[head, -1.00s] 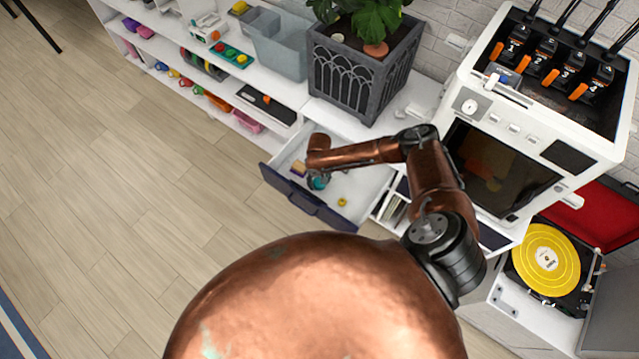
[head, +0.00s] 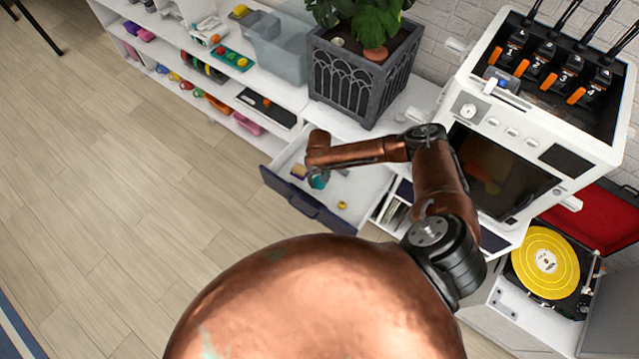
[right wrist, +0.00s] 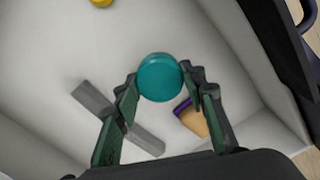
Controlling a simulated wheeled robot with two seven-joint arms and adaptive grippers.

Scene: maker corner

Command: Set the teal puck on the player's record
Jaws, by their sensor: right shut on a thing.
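The teal puck (right wrist: 160,78) sits between the two fingertips of my right gripper (right wrist: 163,84) in the right wrist view. The gripper is shut on it, inside the open drawer. In the head view the teal puck (head: 318,180) shows only in part under my right gripper (head: 317,174). The record player (head: 552,262) stands open at the lower right, with a yellow record (head: 546,260) on it. My left gripper is not in view.
The open drawer (head: 361,201) also holds a small yellow thing (head: 342,205), a grey bar (right wrist: 92,98) and a purple-edged tan piece (right wrist: 191,119). A white printer-like machine (head: 509,124) and a planter (head: 357,79) stand on the unit. Open floor lies left.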

